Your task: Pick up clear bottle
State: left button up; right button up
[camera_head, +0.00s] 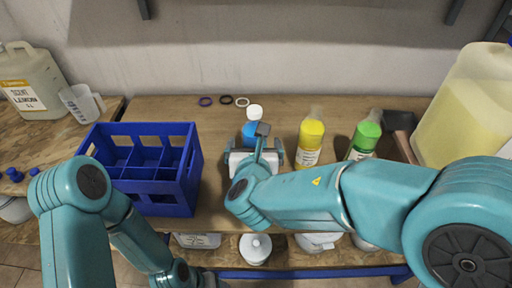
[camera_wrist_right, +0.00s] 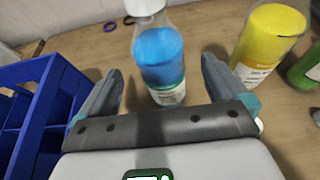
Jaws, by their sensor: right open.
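A clear bottle (camera_head: 250,132) with blue liquid and a white cap stands upright on the wooden bench. It also shows in the right wrist view (camera_wrist_right: 158,55), straight ahead of the jaws. My right gripper (camera_head: 256,158) is open, just on the near side of this bottle. In the right wrist view its two fingers (camera_wrist_right: 162,78) are spread to either side of the bottle's lower part, with nothing held. In the head view the gripper hides the bottle's lower part. My left arm shows at the lower left, but its gripper is not visible.
A blue divided crate (camera_head: 180,195) stands left of the bottle. A yellow bottle (camera_head: 311,137) and a green bottle (camera_head: 366,133) stand to the right. Small rings (camera_head: 226,100) lie behind. A large yellow jug (camera_head: 470,105) is at far right. White containers (camera_head: 255,248) sit below the bench.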

jog(key=x, duration=0.5)
jog(key=shift+w+f+p, duration=0.1)
jog(key=shift+w+p, duration=0.2)
jog(key=shift+p, duration=0.1)
jog(key=shift+s, duration=0.15)
jog(key=shift+c, duration=1.2)
jog(key=c, duration=1.4)
jog(key=shift+r, duration=0.25)
